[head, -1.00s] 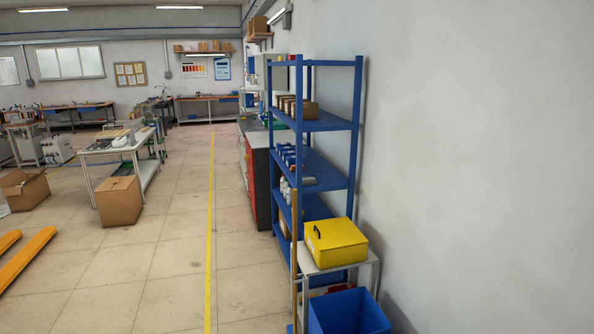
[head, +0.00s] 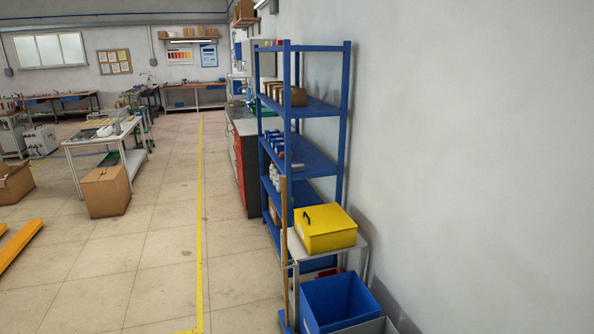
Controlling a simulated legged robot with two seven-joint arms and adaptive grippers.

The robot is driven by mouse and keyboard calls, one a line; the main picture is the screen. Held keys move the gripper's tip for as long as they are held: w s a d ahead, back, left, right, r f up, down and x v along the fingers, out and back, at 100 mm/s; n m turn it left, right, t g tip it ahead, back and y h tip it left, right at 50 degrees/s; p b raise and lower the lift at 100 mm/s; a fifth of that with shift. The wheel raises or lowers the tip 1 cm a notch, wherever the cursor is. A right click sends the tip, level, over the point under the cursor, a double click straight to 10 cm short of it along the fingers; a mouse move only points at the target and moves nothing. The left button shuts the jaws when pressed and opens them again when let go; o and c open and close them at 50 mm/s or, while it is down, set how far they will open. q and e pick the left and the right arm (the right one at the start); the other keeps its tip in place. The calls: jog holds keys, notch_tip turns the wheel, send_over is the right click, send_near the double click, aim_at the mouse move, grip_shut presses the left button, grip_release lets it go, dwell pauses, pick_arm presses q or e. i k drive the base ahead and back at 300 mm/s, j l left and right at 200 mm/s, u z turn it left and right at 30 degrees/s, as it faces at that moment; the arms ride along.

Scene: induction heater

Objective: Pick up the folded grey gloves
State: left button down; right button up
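I cannot make out the folded grey gloves anywhere in the head view. A white table (head: 104,138) at the left holds several items too small to tell apart. A blue shelf rack (head: 318,107) against the right wall holds small boxes and parts, none clearly gloves. Neither of my grippers is in view.
A yellow box (head: 328,228) sits on a small stand, with a blue bin (head: 338,300) and a grey bin (head: 372,328) in front. A cardboard box (head: 105,192) and orange forks (head: 18,246) lie left. The floor (head: 150,270) along the yellow line (head: 200,215) is clear.

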aim_at(295, 168)
jog(key=i+j+u, duration=0.1)
jog(key=u, duration=0.65)
jog(key=i, duration=4.25)
jog(key=i+z, duration=0.2)
jog(key=i, duration=0.35)
jog(key=i+j+z, duration=0.2)
jog(key=i, duration=0.35)
jog(key=i+j+z, duration=0.25)
jog(key=i, duration=0.25)
jog(key=l, duration=0.1)
